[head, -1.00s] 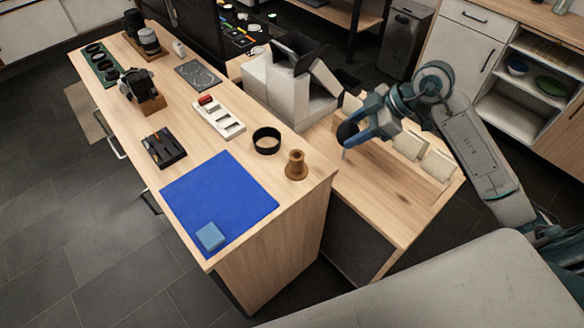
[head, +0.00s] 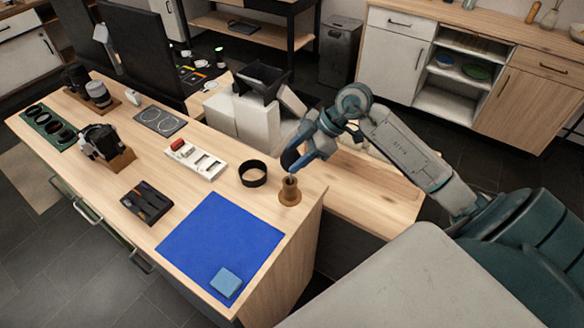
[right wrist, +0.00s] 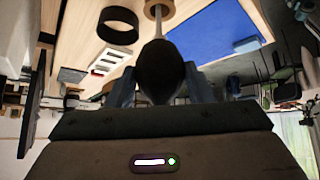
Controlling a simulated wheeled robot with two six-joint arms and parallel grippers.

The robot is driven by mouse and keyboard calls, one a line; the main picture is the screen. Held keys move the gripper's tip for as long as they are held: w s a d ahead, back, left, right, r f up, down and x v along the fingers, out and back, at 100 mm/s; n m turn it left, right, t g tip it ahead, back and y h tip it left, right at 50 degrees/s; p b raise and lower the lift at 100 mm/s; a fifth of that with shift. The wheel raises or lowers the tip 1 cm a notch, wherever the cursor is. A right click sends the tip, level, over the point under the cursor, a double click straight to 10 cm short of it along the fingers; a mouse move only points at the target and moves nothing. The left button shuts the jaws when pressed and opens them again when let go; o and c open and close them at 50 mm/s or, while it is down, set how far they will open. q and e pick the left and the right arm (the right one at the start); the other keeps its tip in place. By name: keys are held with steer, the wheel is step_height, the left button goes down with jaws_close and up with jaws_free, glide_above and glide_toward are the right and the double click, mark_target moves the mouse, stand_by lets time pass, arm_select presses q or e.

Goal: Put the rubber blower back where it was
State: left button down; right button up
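The rubber blower (head: 290,158) is dark with a thin pale nozzle pointing down. My right gripper (head: 304,158) is shut on its bulb. The brown flared stand (head: 290,193) stands on the table near its right edge, directly below the nozzle. The nozzle tip is at the stand's top; I cannot tell whether it is inside the opening. In the right wrist view, the dark bulb (right wrist: 160,70) sits between the fingers, and its nozzle reaches toward the stand (right wrist: 159,9). My left gripper is not in view.
A black ring (head: 253,173) stands just left of the stand. A blue mat (head: 215,235) with a light blue block (head: 226,282) lies in front. A white tray (head: 207,166) and a dark tool tray (head: 146,203) lie farther left. White boxes (head: 258,120) are behind.

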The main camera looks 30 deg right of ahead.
steer(key=shift+f, duration=0.6)
steer(key=shift+w+a+f+p, duration=0.15)
steer(key=shift+f+p, duration=0.1)
steer(key=shift+f, duration=0.35)
steer(key=shift+a+f+p, duration=0.1)
steer(key=shift+f+p, duration=0.1)
steer(key=shift+f, duration=0.4)
steer(key=shift+d+f, duration=0.1)
steer(key=shift+f, duration=0.25)
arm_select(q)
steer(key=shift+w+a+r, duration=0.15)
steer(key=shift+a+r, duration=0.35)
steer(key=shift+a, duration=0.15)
arm_select(e)
steer(key=shift+f, duration=0.45)
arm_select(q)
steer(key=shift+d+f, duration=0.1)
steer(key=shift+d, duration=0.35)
arm_select(e)
steer(key=o, duration=0.6)
steer(key=shift+c, duration=0.2)
steer(key=shift+r, duration=0.1)
